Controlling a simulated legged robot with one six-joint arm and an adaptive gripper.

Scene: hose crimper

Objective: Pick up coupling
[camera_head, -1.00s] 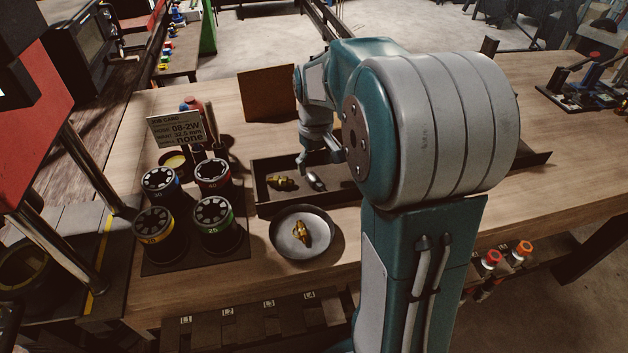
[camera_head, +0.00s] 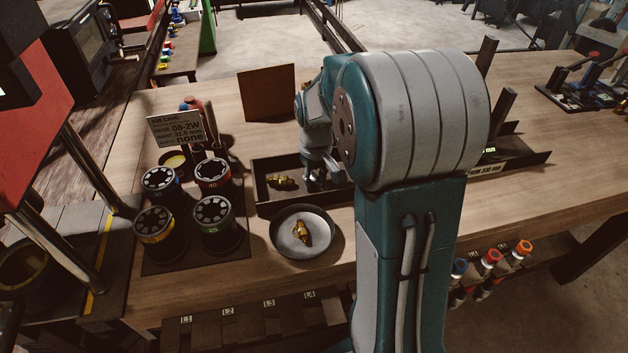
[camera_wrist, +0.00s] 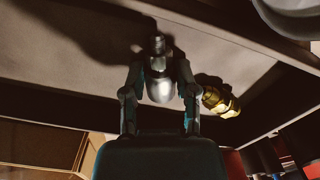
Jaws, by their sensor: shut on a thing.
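My gripper (camera_wrist: 159,75) is shut on a silver coupling (camera_wrist: 161,90) inside a dark tray (camera_wrist: 75,30). The coupling sits between the two fingers, its narrower dark end pointing away. In the head view my gripper (camera_head: 322,176) reaches down into the right part of the tray (camera_head: 262,208), and the silver coupling is largely hidden by it. A brass coupling (camera_head: 281,182) lies in the tray to the left, and it also shows beside the right finger in the wrist view (camera_wrist: 221,101). Whether the held coupling touches the tray floor is unclear.
A round dish (camera_head: 285,247) with a brass fitting (camera_head: 302,232) stands in front of the tray. Several black die pots (camera_head: 215,222) and a job card (camera_head: 176,129) stand left. A brown board (camera_head: 267,95) stands behind. My arm hides the table's right-centre.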

